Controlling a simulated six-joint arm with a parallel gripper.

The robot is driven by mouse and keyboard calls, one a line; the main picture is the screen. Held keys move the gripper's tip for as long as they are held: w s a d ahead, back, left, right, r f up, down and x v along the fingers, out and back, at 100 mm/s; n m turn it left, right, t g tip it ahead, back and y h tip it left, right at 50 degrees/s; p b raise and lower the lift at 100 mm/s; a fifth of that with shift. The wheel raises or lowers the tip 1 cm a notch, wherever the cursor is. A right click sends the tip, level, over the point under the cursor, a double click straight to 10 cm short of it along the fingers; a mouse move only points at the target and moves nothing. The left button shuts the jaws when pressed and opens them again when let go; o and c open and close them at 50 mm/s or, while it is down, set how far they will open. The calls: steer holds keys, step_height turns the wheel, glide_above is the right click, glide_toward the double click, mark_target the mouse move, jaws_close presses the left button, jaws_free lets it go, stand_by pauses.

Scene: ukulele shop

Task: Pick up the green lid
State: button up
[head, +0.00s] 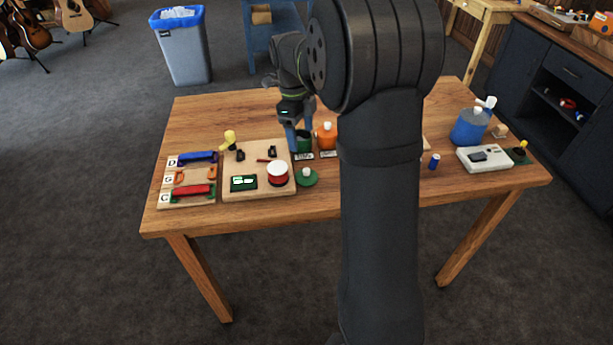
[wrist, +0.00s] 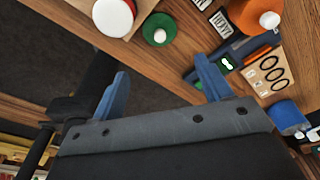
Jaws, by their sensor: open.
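The green lid (head: 307,178) is a flat disc with a white knob. It lies knob up on the wooden table, just right of a pale board. In the wrist view the green lid (wrist: 150,38) is near the top, beyond the fingertips. My gripper (head: 298,138) has blue fingers and is over the table, behind the lid and apart from it. In the wrist view my gripper (wrist: 163,78) is open with nothing between its fingers.
A red and white round object (head: 278,174) is on the pale board (head: 255,150), close left of the lid. An orange jar (head: 326,137) with a white knob stands behind the lid. A label card (head: 304,156) lies between. My arm hides the table's middle right.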

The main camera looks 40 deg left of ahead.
mark_target(306, 169)
steer(key=f, duration=0.4)
steer(key=d+f, duration=0.1)
steer(key=f, duration=0.8)
steer(key=shift+w+d+f, duration=0.15)
steer(key=shift+d+f, duration=0.15)
steer(key=c, duration=0.7)
steer(key=shift+r, duration=0.1)
